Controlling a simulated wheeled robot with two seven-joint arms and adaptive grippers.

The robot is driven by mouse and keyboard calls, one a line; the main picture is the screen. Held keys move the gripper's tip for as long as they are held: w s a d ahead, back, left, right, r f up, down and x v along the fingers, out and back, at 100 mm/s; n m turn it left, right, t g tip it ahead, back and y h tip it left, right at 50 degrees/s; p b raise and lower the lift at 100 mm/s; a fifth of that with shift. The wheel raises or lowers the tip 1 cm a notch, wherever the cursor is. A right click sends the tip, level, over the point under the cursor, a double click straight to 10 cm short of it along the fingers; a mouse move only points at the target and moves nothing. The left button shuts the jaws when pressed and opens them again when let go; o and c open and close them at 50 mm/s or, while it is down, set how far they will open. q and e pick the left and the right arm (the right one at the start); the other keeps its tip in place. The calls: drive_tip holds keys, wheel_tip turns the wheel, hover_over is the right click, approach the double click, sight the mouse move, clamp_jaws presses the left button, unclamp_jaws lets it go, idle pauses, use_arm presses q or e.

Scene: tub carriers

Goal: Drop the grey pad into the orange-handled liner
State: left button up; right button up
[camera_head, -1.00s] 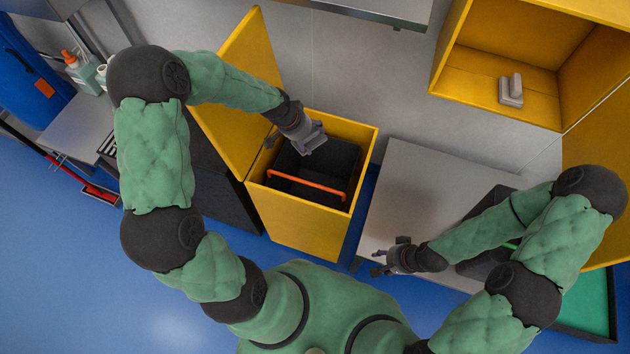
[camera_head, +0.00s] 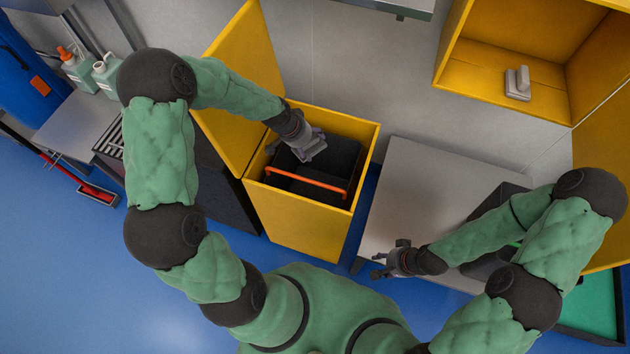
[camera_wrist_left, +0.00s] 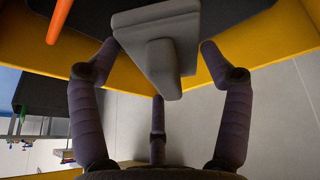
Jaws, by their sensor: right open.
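The grey pad (camera_wrist_left: 158,22), a flat plate with a block-shaped grip, shows in the left wrist view between the fingertips of my left gripper (camera_wrist_left: 160,62). The fingers are spread, with gaps on both sides of the grip; whether anything still touches the pad is unclear. In the head view, my left gripper (camera_head: 312,150) hangs over the black liner (camera_head: 345,158) with the orange handle (camera_head: 305,182), set in a yellow bin (camera_head: 300,222). The pad is hard to make out there. My right gripper (camera_head: 390,263) is open and empty over the grey table's front-left corner.
The yellow bin's lid (camera_head: 245,85) stands open at the left. Another grey pad-like thing (camera_head: 517,84) sits in a yellow wall box (camera_head: 550,60). A grey table (camera_head: 410,190) stands right of the bin, with a dark tub (camera_head: 490,212) partly behind my right arm.

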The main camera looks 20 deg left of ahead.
use_arm(q)
drive_tip(key=shift+o, duration=1)
drive_tip(key=v, duration=1.2)
